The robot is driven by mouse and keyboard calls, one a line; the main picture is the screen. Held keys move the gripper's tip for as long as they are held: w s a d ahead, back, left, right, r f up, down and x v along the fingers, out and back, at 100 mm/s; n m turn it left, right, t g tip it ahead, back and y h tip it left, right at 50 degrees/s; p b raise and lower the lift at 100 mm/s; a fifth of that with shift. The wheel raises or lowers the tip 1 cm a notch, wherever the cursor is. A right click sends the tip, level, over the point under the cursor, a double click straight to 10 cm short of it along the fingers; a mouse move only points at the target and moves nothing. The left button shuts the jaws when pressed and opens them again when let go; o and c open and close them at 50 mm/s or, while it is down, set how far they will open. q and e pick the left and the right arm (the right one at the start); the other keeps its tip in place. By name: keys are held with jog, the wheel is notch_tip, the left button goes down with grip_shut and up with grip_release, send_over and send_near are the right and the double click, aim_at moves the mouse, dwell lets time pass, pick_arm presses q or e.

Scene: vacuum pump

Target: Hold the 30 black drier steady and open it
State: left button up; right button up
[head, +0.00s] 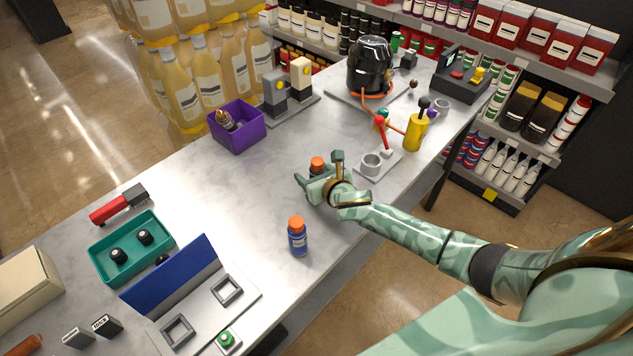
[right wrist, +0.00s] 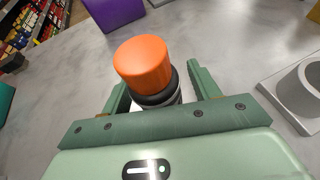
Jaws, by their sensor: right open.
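A bottle with an orange cap (right wrist: 143,65) and a dark body (right wrist: 168,95) stands on the table between the fingers of my right gripper (right wrist: 160,88). I take it for the black drier; no number can be read. In the head view its cap (head: 317,164) shows just beyond my right gripper (head: 310,182), which hides most of the body. The right fingers are open, one on each side of the bottle. The cap is on. My left gripper is not in view.
A blue bottle with an orange cap (head: 297,238) stands nearer the front edge. A grey stand with a cup (head: 371,164) is right of my gripper. A purple bin (head: 236,128) stands behind. The table between bin and blue bottle is clear.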

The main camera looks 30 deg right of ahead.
aim_at(319, 168)
jog(key=shift+r, duration=0.1)
jog(key=c, duration=1.2)
jog(key=shift+r, duration=0.1)
jog(key=shift+r, duration=0.3)
notch_tip(319, 168, up, 3)
jog(key=shift+f+p, duration=0.2)
jog(key=shift+p, duration=0.75)
jog(key=r+p+v, duration=0.1)
jog(key=p+v, duration=0.1)
jog(key=v, duration=0.6)
jog(key=w+r+p+v, duration=0.1)
jog(key=r+p+v, duration=0.1)
jog(key=v, duration=0.6)
jog(key=shift+s+r+p, duration=0.2)
jog(key=shift+p, duration=0.2)
